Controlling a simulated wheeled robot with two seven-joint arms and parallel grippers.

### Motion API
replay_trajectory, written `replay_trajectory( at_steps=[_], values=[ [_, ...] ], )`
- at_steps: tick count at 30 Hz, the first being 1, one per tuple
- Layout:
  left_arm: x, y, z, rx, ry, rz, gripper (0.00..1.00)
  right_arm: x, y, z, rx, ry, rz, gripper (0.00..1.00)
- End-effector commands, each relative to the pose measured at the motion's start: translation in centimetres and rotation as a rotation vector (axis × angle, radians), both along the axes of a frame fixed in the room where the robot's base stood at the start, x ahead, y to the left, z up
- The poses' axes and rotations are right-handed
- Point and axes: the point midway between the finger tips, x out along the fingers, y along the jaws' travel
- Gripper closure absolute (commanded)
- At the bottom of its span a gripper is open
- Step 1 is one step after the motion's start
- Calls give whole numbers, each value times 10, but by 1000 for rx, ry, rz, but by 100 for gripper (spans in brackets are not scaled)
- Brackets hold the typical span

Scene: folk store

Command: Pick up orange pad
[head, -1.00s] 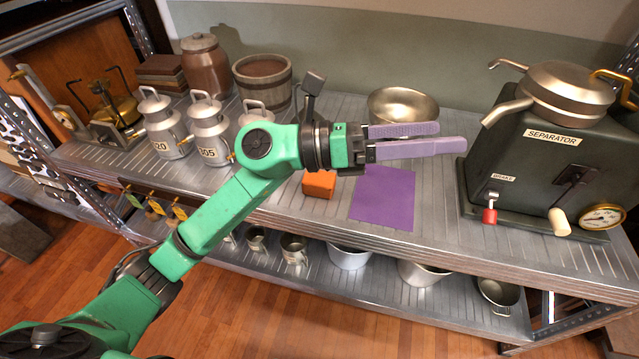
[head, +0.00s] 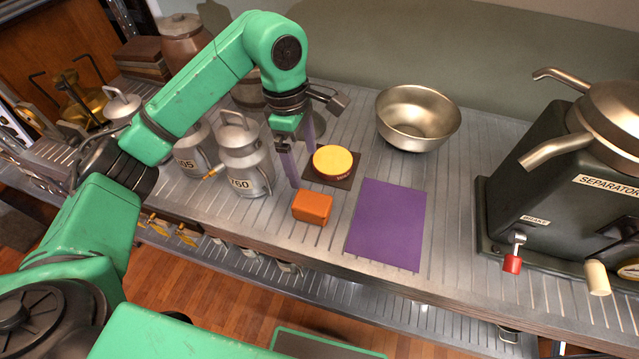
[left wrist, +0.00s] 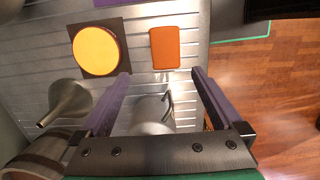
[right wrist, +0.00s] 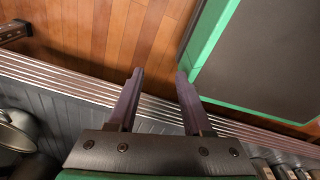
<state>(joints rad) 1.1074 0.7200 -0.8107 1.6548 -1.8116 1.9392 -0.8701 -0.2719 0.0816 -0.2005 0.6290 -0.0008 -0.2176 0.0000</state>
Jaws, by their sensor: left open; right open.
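The orange pad (head: 312,207) is a small block lying on the metal shelf, left of a flat purple sheet (head: 388,222). It also shows in the left wrist view (left wrist: 165,48), beyond the fingertips and between their lines. My left gripper (head: 301,160) points down just behind and left of the pad, open and empty, and apart from it. In the left wrist view its two purple fingers (left wrist: 160,74) are spread wide. My right gripper (right wrist: 157,72) shows only in the right wrist view, open and empty, above the shelf's front edge and the wooden floor.
A yellow disc (head: 334,160) on a dark square plate sits right behind the pad. A milk can (head: 240,160) stands close left of the gripper. A metal bowl (head: 417,117) is at the back, and the separator (head: 570,190) is at right.

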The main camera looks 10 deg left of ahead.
Motion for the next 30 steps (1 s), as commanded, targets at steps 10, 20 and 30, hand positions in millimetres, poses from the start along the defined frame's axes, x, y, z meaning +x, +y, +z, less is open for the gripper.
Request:
replay_trajectory(
  at_steps=[10, 20, 30],
  values=[
    [-3, -10, -77, -2, 6, -2, 0, -42, -3, 7, -6, 67, -2, 50],
    [-3, -18, -130, -3, 6, -1, 0, -19, -1, 20, -2, 28, -2, 50],
    [-3, -19, -142, -2, 1, -2, 0, -22, 1, 19, 0, 34, -3, 50]
  ],
)
